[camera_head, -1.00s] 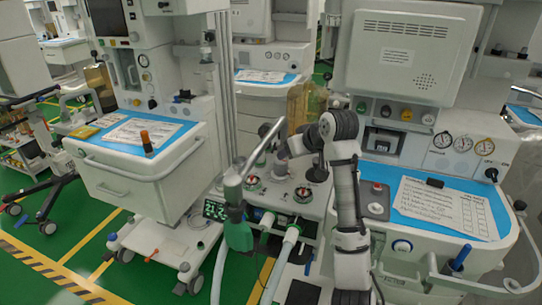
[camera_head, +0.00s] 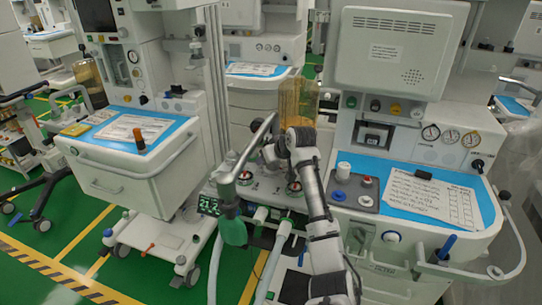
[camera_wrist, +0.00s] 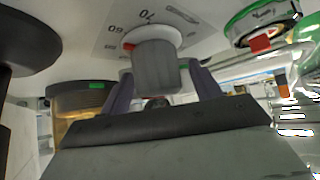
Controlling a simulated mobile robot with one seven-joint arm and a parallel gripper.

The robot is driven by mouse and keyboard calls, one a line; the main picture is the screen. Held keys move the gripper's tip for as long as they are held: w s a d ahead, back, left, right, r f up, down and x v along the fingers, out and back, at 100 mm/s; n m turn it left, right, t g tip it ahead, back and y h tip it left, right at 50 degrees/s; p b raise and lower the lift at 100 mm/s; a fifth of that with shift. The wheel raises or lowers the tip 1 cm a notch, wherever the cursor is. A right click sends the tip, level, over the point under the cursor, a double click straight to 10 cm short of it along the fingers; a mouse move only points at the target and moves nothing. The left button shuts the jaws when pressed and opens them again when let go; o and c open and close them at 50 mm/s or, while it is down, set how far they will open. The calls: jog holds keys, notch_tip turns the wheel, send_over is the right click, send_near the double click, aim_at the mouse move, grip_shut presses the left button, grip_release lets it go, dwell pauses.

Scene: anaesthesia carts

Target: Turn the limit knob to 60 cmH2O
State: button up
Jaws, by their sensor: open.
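The limit knob (camera_wrist: 155,68) is a grey ribbed knob on a white base in the wrist view. The printed numbers 70 and 60 show on the plate (camera_wrist: 118,35) beside it, and a small red mark shows at its base. My gripper (camera_wrist: 163,86) is open, with one dark finger to each side of the knob. I cannot tell whether either finger touches it. In the head view my gripper (camera_head: 271,155) is over the middle machine's panel, and I cannot make out the knob there.
A green-rimmed gauge (camera_wrist: 264,24) and a black round part (camera_wrist: 25,42) flank the knob in the wrist view. In the head view a grey pipe (camera_head: 240,165) stands close left of my gripper. The right cart (camera_head: 425,235) is close to my arm.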

jog(key=c, duration=1)
jog(key=shift+m+h+p, duration=0.45)
jog(key=shift+m+h, duration=0.05)
jog(key=shift+m, duration=0.3)
jog(key=o, duration=1)
jog(key=shift+d, duration=0.1)
jog(key=b+v, duration=0.2)
jog(key=v, duration=1.1)
jog(key=shift+s, duration=0.45)
